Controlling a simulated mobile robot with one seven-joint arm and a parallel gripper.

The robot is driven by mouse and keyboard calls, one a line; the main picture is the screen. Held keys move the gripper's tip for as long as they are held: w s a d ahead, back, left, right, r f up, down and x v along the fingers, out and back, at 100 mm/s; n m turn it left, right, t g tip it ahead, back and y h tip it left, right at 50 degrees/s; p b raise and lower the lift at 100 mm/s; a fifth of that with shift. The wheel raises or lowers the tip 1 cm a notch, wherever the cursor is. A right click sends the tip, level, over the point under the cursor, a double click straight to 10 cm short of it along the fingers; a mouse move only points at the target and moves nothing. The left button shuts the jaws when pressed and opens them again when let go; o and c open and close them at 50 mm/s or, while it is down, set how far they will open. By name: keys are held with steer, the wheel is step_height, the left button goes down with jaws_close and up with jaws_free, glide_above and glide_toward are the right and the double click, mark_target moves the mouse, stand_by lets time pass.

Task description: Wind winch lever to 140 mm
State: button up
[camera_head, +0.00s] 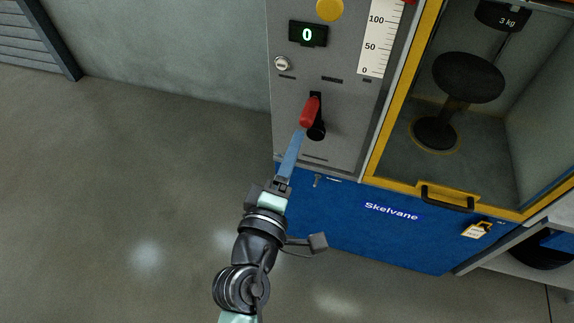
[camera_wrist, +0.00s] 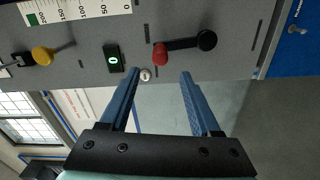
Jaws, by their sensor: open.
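The winch lever has a red handle (camera_head: 310,111) and a black hub (camera_head: 317,132) on the grey panel. In the wrist view its red knob (camera_wrist: 160,56) lies ahead of the gap between my fingers, with a black arm to the hub (camera_wrist: 206,40). My gripper (camera_head: 299,134) is open and empty, just below the handle in the head view. Both blue fingers show in the wrist view (camera_wrist: 161,76), apart from the knob. The display (camera_head: 308,34) reads 0. The white scale (camera_head: 381,38) shows 0, 50 and 100; the wrist view also shows 150 and 200.
A yellow button (camera_head: 330,8) and a round keylock (camera_head: 282,64) are on the panel. To the right, a yellow-framed cabinet (camera_head: 400,90) holds a black stool (camera_head: 466,80) under a 3 kg weight (camera_head: 503,16). A blue base (camera_head: 345,215) lies below. The floor at left is clear.

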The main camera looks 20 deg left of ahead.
steer(key=shift+s, duration=1.45)
steer(key=w+d+r+m+t+h, duration=0.1)
steer(key=d+r+m, duration=0.2)
steer(key=r, duration=0.5)
steer(key=w+d+r+m+t, duration=0.2)
steer(key=r+m, duration=0.2)
steer(key=r, duration=0.5)
steer(key=w+d+r+m+t+h, duration=0.1)
steer(key=d+r+m, duration=0.2)
steer(key=r, duration=0.5)
steer(key=s+d+r+m+t+y, duration=0.1)
steer(key=s+r+m+t, duration=0.3)
steer(key=r, duration=0.7)
steer(key=s+d+r+m+t+y, duration=0.1)
steer(key=s+d+r+m+t, duration=0.1)
steer(key=s+r, duration=0.6)
step_height(320, 180, up, 21)
steer(key=w+p, duration=0.2)
steer(key=p, duration=1.7)
steer(key=shift+w+a+g, duration=0.2)
steer(key=shift+a+g, duration=0.1)
